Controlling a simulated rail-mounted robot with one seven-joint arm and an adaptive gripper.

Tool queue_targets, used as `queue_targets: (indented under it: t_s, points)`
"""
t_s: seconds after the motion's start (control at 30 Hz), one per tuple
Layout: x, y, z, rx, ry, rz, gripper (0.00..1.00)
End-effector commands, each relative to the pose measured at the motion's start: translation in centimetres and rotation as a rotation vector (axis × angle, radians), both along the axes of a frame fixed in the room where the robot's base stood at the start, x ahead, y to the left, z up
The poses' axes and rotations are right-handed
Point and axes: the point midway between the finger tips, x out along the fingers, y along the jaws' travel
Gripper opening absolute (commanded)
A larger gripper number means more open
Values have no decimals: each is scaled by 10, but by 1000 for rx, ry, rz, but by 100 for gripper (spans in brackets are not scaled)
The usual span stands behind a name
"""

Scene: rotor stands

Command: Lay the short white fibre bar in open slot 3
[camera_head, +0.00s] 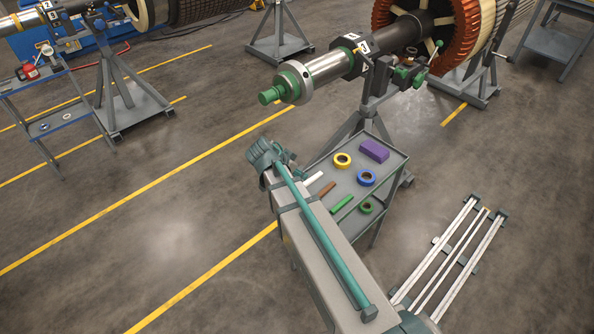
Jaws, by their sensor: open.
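A short white bar (313,178) lies on the top shelf of the grey cart (327,158), left of a brown bar (327,189) and a green bar (341,204). My arm reaches up from the bottom, and my teal gripper (266,153) is at its far end, left of the cart and apart from the white bar. It is open; its fingers are small and hard to make out, and I see nothing held. The near rotor (452,22) rests on a stand at top right, partly cut off. I cannot make out slot 3 on it.
Yellow tape (342,160), blue tape (367,177) and a purple block (374,150) share the cart. Long pale bars (437,269) lie on a low rack at right. Open floor lies left of my arm.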

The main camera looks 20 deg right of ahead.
Motion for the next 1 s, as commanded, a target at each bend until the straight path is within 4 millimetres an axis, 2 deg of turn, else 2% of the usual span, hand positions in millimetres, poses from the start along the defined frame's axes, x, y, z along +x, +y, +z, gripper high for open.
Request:
queue_targets:
  t_s: [0.27,0.7,1.0]
  points:
    - [6,-12,-19,2,0,-4,42]
    - [20,-43,-67,2,0,-3,42]
    - [25,-53,-79,2,0,-2,42]
